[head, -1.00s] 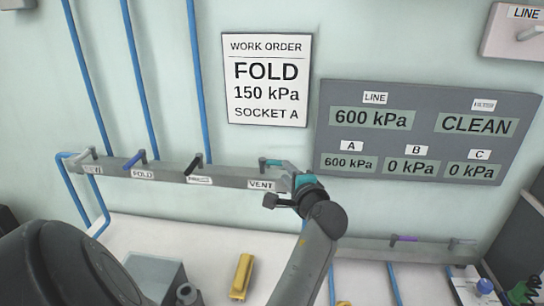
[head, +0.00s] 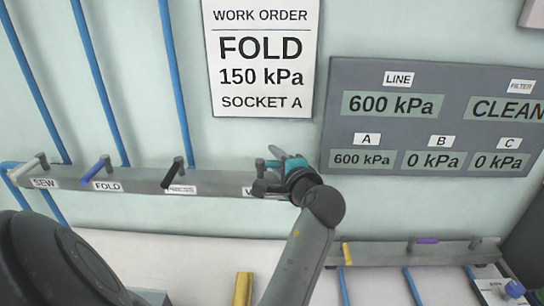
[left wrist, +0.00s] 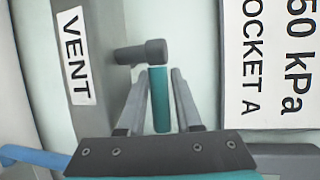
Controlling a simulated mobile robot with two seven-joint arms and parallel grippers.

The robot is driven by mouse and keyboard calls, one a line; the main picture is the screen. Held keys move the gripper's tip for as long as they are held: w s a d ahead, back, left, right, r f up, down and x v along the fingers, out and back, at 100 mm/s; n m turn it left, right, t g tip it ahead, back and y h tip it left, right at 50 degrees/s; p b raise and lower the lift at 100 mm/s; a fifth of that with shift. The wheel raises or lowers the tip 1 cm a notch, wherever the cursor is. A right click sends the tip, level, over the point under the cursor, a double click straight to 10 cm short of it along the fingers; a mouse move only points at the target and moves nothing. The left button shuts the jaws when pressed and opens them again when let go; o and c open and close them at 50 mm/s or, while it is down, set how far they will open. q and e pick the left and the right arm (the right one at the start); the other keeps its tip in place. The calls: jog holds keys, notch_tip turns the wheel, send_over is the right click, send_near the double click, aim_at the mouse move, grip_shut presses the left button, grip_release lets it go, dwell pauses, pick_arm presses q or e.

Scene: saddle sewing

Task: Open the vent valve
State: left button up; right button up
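The vent valve has a teal handle (left wrist: 160,100) on a dark grey pivot (left wrist: 140,53), seen in the left wrist view beside the VENT label (left wrist: 75,55). In the head view the valve is at the right end of the grey rail, largely covered by my left gripper (head: 268,172). In the left wrist view the fingers of my left gripper (left wrist: 160,103) are open, one on each side of the handle. The left finger is close to the handle; a narrow gap shows at the right. Whether either touches is unclear. My right gripper is not in view.
The rail (head: 135,184) also carries white, blue and black handles left of the vent valve. The pressure panel (head: 425,125) reads line 600 kPa, A 600, B 0, C 0. A work order (head: 262,58) hangs above. A lower rail (head: 390,252) is at the right.

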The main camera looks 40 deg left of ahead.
pick_arm(q)
jog(key=shift+d, duration=0.1)
grip_shut()
dwell(1.4)
